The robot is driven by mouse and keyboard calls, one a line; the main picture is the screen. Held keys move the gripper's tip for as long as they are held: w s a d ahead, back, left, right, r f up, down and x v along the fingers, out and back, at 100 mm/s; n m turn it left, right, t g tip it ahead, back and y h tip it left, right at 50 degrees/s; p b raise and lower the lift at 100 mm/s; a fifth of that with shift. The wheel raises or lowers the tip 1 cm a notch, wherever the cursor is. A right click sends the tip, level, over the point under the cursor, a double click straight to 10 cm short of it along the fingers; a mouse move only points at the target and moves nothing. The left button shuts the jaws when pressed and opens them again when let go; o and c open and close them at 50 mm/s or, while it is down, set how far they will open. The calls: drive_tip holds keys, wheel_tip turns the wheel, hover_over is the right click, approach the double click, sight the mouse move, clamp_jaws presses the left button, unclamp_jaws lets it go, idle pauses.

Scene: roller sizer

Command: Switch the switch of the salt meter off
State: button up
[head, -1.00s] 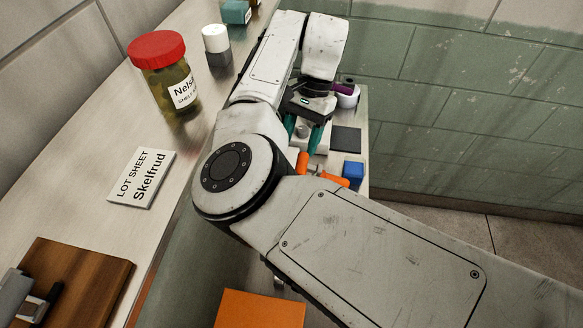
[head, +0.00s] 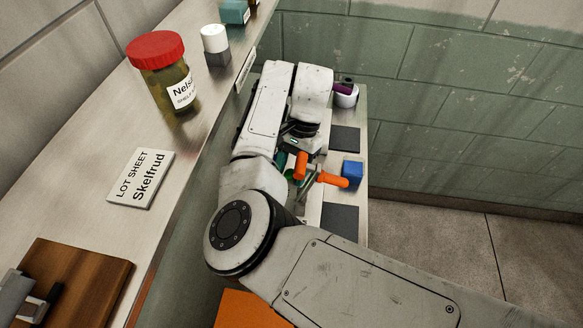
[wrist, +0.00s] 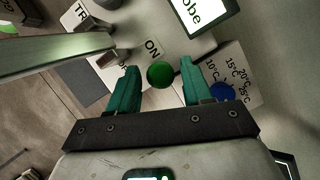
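In the wrist view my gripper (wrist: 160,82) is open, with its two teal fingers apart. A round green knob or lamp (wrist: 160,75) shows between the fingers, just below the word ON on a pale panel (wrist: 180,48). I cannot tell whether the fingers touch it. A lit screen (wrist: 205,12) ending in "obe" is above it. Other lettering near the left finger is partly covered. No salt meter name is readable. In the head view my arm hides most of the gripper; a bit of teal finger (head: 281,161) shows beside the orange handles.
A blue dial (wrist: 222,92) with temperature marks lies close to the right finger. A grey bar (wrist: 50,55) crosses at left. In the head view, orange handles (head: 330,178), a blue block (head: 352,171) and a white cup (head: 346,97) crowd the narrow bench. A jar (head: 170,85) stands on the left counter.

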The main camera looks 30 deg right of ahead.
clamp_jaws()
drive_tip(key=shift+r+p, duration=0.1)
drive_tip(key=shift+p, duration=0.2)
drive_tip(key=y+p, duration=0.1)
drive_tip(key=d+t+p, duration=0.1)
drive_tip(key=p, duration=0.1)
drive_tip(key=shift+s+r+n+y, duration=0.25)
drive_tip(key=shift+s+n+y, duration=0.05)
drive_tip(key=shift+s+y, duration=0.1)
drive_tip(key=shift+s+d+f+t+y, duration=0.25)
drive_tip(key=shift+d+t+y, duration=0.1)
drive_tip(key=shift+t+y, duration=0.35)
drive_tip(key=y, duration=0.1)
drive_tip(key=d+t+y, duration=0.1)
drive_tip(key=shift+s+n+y, duration=0.25)
drive_tip(key=shift+n+y, duration=0.05)
drive_tip(key=shift+n, duration=0.1)
drive_tip(key=shift+s+d+f+n+t+y, duration=0.3)
drive_tip(key=shift+t+y, duration=0.2)
drive_tip(key=shift+y, duration=0.35)
drive_tip(key=shift+s+d+f+n+t+y, duration=0.3)
drive_tip(key=shift+t+y, duration=0.2)
drive_tip(key=shift+y, duration=0.35)
